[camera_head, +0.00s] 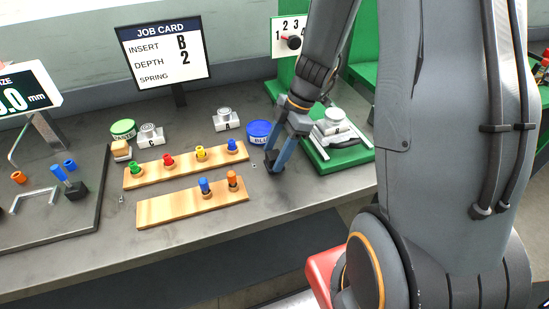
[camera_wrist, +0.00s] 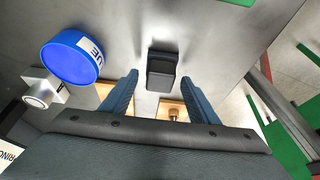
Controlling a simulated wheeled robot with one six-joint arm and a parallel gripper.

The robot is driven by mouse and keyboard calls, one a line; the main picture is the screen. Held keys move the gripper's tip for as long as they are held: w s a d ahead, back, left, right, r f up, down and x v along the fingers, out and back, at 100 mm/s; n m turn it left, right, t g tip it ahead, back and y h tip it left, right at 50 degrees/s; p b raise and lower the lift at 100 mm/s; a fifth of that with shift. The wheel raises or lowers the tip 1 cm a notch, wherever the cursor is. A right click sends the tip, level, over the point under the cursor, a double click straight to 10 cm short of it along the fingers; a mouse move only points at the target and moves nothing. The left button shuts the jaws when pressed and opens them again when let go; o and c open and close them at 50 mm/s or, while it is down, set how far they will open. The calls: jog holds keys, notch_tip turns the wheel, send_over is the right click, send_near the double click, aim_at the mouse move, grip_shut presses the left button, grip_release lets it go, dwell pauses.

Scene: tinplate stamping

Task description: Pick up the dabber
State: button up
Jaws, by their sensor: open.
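My gripper (camera_head: 272,166) points down over the table, just in front of the blue-lidded tin (camera_head: 260,132). In the wrist view my gripper (camera_wrist: 160,88) is open, its two blue-grey fingers apart with nothing gripped. A small dark block (camera_wrist: 162,70) shows ahead, between the lines of the fingers, apart from both. It may be the dabber, but I cannot be sure. In the head view my gripper and arm seem to hide it. A tan wooden block (camera_head: 121,150) sits at the left, by the green-lidded tin (camera_head: 123,129).
The blue tin (camera_wrist: 72,58) and a pale insert block (camera_wrist: 42,90) lie left in the wrist view. Two wooden boards (camera_head: 150,211) hold coloured pegs. A green-based press (camera_head: 345,158) stands right of my gripper. The job card (camera_head: 167,52) stands behind. Bare table lies along the front.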

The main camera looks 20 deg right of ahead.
aim_at(274, 154)
jog(key=shift+a+f, duration=0.15)
jog(key=shift+f, duration=0.3)
jog(key=c, duration=1)
jog(key=shift+r, duration=0.15)
notch_tip(274, 154, up, 10)
jog(key=shift+f+b, duration=0.1)
jog(key=shift+b, duration=0.95)
jog(key=o, duration=0.5)
jog(key=c, duration=0.4)
